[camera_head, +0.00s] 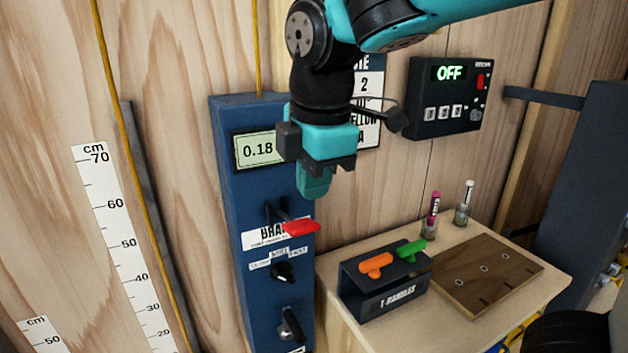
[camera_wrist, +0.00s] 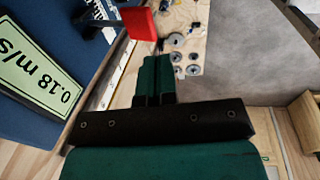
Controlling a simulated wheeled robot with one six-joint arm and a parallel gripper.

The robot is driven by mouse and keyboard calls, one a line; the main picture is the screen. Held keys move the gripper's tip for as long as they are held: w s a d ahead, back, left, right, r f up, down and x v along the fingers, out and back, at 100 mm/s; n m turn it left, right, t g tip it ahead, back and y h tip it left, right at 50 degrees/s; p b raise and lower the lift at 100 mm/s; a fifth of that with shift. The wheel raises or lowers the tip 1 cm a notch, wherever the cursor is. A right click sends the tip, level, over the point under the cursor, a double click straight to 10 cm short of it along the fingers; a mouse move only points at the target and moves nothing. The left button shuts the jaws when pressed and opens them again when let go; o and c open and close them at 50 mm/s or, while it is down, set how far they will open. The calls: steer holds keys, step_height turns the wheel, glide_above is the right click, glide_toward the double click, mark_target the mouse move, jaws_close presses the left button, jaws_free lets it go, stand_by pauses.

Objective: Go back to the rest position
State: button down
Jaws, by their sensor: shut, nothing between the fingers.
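My gripper (camera_head: 314,184) points down in front of the blue panel (camera_head: 232,215), above the red brake lever (camera_head: 300,227). Its teal fingers are together and hold nothing. In the wrist view, my gripper (camera_wrist: 153,75) shows closed fingertips, with the red lever end (camera_wrist: 139,23) just beyond them. I cannot tell whether they touch. The display (camera_head: 257,150) on the panel reads 0.18, and the wrist view shows 0.18 m/s on it (camera_wrist: 38,82).
Right of the panel, a small table (camera_head: 350,318) bears a blue handle stand (camera_head: 385,301) with orange and green T-handles, a brown board (camera_head: 487,272) and two small bottles. A black control box (camera_head: 450,97) on the wall reads OFF. A yellow rope (camera_head: 139,160) hangs at left.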

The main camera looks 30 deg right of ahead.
stand_by(0.7)
steer(key=s+a+f+m+g+y, duration=0.1)
steer(key=s+a+f+m+y, duration=0.1)
steer(key=s+f+m, duration=0.2)
steer(key=s+a+f+m+g+y, duration=0.1)
steer(key=s+a+f+m+y, duration=0.1)
steer(key=s+m, duration=0.5)
steer(key=s+f, duration=0.1)
steer(key=s, duration=0.1)
steer(key=shift+s+f+b, duration=0.3)
steer(key=shift+s+f, duration=0.05)
steer(key=shift+f, duration=0.05)
stand_by(1.2)
